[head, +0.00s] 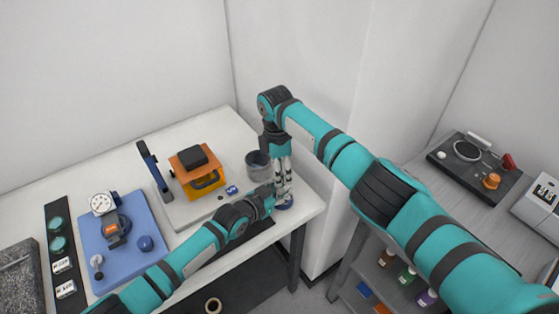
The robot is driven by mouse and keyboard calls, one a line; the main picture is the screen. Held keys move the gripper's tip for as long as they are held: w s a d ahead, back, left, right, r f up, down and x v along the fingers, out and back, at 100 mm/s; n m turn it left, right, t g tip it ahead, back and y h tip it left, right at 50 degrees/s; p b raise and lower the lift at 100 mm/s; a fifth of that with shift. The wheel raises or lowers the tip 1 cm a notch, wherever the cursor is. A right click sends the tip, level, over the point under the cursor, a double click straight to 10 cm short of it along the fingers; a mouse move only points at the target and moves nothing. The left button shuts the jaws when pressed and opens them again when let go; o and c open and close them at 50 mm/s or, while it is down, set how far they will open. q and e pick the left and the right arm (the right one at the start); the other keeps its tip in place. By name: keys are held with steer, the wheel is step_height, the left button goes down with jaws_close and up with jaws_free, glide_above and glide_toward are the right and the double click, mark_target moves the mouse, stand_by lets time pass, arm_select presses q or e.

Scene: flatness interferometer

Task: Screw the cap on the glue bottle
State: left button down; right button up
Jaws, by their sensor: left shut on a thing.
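My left gripper (275,197) reaches in from the left, low over the right corner of the white table. It is shut on what seems to be the glue bottle, mostly hidden by the grippers. A small blue round part (286,205) shows beneath the fingertips; I cannot tell whether it is the bottle's base or a stand. My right gripper (284,186) points straight down at the same spot, its fingers just above and beside the left one. I cannot make out the cap, nor whether the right fingers are closed on it.
A dark grey cup (258,166) stands close behind the grippers. An orange device (199,172) sits on a pale plate to the left, and a blue mat (119,247) with gauges lies farther left. The table's front edge is close. A side bench (462,200) stands at the right.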

steer(key=shift+f, duration=1.4)
steer(key=shift+d, duration=0.1)
jaws_close()
steer(key=m, duration=0.3)
steer(key=shift+m, duration=0.3)
steer(key=shift+o, duration=0.3)
jaws_free()
steer(key=shift+r, duration=0.1)
